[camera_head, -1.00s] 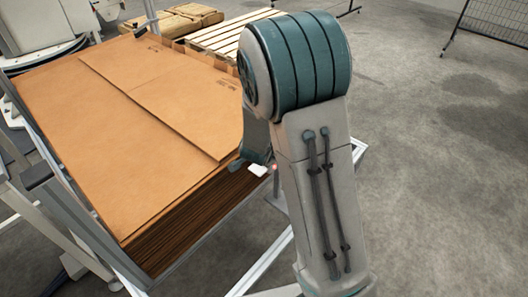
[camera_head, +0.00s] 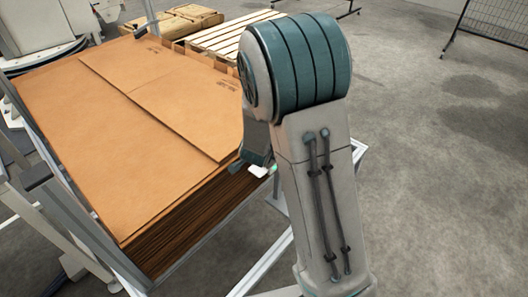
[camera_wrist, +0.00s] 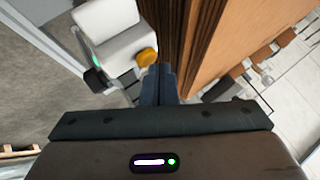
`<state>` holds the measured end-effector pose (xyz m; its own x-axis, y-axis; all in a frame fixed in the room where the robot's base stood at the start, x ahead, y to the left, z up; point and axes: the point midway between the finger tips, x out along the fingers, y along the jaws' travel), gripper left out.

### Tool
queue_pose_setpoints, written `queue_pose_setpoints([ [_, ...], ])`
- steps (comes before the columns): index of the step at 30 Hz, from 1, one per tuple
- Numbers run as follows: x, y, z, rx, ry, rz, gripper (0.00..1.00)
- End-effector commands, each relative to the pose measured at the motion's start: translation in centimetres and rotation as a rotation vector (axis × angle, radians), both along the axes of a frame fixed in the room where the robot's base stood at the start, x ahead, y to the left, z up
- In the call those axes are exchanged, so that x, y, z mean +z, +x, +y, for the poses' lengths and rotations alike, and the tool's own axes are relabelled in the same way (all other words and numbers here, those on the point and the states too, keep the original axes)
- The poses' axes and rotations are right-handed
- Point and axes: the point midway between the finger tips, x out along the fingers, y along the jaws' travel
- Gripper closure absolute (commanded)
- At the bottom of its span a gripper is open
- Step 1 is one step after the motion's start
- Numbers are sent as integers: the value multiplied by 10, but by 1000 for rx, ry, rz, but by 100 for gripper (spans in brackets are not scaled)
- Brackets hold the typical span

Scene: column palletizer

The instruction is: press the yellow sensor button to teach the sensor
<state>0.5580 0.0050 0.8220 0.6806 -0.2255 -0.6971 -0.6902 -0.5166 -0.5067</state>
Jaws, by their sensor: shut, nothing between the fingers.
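The white sensor (camera_wrist: 112,32) shows in the upper left of the wrist view, with a green light on its side. Its round yellow button (camera_wrist: 147,57) faces my gripper. My gripper (camera_wrist: 157,72) is shut and empty, its dark fingertips right at the lower edge of the button. I cannot tell whether they press on it. The button is not visible there, and my arm hides much of the area.
A stack of flat brown cardboard (camera_head: 130,110) lies in a metal frame and rises close beside the sensor; its edge also shows in the wrist view (camera_wrist: 215,40). A wooden pallet (camera_head: 222,36) stands behind.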

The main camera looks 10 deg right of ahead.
Motion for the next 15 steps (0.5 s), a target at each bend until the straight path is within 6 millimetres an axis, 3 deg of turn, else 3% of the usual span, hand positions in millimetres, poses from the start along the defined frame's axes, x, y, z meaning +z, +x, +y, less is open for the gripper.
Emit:
queue_pose_setpoints([
  [5, 12, 0, 0, 0, 0, 0, 100],
  [15, 12, 0, 0, 0, 0, 0, 100],
])
